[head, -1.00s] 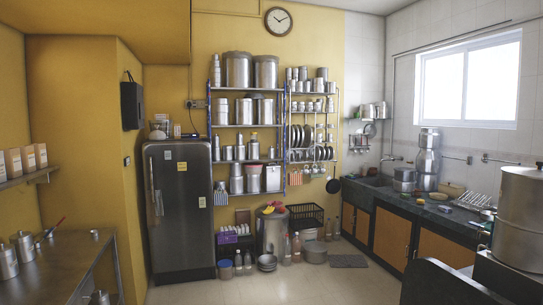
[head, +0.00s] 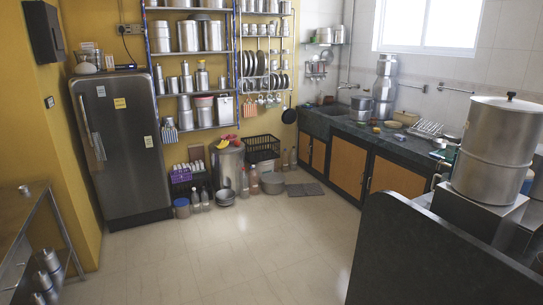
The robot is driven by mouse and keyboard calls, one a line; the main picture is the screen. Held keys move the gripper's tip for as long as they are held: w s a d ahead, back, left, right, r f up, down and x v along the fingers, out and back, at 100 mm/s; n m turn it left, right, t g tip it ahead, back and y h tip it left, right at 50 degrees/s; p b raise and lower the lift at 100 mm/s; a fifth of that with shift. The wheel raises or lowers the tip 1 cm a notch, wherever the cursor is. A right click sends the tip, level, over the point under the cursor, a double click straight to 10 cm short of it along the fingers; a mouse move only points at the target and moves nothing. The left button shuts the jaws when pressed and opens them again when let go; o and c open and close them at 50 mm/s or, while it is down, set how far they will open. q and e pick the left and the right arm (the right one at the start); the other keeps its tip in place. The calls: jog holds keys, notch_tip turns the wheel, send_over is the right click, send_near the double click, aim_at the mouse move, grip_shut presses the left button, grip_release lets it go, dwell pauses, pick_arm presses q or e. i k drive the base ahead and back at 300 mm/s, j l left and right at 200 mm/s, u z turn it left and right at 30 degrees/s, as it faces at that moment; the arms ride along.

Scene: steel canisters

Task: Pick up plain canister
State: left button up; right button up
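Several plain steel canisters are in view, and I cannot tell which one the task means. Large cylindrical canisters (head: 188,36) stand on the upper shelf of the blue-framed rack at the back wall. Slimmer canisters (head: 187,77) stand on the shelf below. Small steel canisters (head: 48,262) stand on the lower shelf of the metal table at the left, partly cut off by the picture edge. A large stacked steel vessel (head: 497,143) stands at the right. Neither of my grippers shows in the head view.
The tiled floor (head: 225,255) in the middle is clear. A grey fridge (head: 122,150) stands at the back left, and the metal table (head: 25,222) at the left edge. A dark partition (head: 420,255) blocks the right front. A dark counter (head: 390,143) runs along the right wall.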

aim_at(222, 83)
jog(key=i+u, duration=0.35)
jog(key=i, duration=2.4)
jog(key=i+j, duration=0.1)
jog(key=i, duration=2.7)
jog(key=l+z, duration=0.05)
jog(key=l, duration=0.05)
